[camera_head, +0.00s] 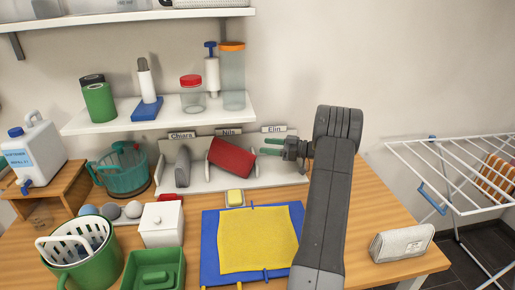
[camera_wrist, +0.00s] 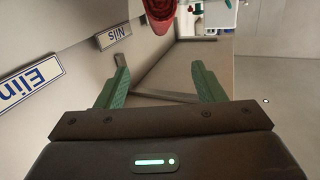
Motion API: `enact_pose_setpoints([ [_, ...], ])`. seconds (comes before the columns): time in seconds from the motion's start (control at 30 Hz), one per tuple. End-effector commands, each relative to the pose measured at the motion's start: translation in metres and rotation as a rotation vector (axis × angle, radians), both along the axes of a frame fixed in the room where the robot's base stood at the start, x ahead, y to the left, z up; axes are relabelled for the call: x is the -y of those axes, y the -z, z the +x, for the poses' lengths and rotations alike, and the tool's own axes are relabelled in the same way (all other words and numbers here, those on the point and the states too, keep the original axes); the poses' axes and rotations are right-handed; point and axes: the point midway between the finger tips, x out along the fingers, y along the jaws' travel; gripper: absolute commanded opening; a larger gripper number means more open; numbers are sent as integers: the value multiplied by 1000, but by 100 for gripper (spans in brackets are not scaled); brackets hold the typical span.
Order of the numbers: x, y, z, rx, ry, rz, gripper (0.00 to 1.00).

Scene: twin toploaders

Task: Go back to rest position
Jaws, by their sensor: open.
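My gripper (camera_head: 272,146) is at the right part of the white divided rack (camera_head: 220,182), under the "Elin" label (camera_head: 274,128). Its green fingers point left in the head view. In the wrist view the gripper (camera_wrist: 160,85) has its two green fingers wide apart with nothing between them. A red rolled item (camera_head: 231,158) lies in the "Nils" section, left of the fingertips; its end also shows at the top of the wrist view (camera_wrist: 160,12). My grey arm rises from the front of the table and hides the rack's right end.
A grey item (camera_head: 182,167) lies in the "Chiara" section. A yellow cloth (camera_head: 258,240) on a blue mat (camera_head: 211,260) is left of my arm. A grey folded cloth (camera_head: 402,243) lies right. A shelf (camera_head: 160,115) with containers hangs above. A drying rack (camera_head: 455,170) stands right.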

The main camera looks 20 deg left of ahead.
Motion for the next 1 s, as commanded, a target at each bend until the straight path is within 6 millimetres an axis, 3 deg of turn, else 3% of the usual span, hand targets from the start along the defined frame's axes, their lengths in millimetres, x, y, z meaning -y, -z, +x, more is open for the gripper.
enact_pose_setpoints([
  [0.2, 8, 0, 0, 0, -1, -1, 62],
  [0.57, 1, -1, 0, 0, -2, 0, 62],
  [0.77, -28, -1, -2, 0, -4, -1, 62],
  [1.0, -76, 0, -5, 0, -5, -1, 62],
])
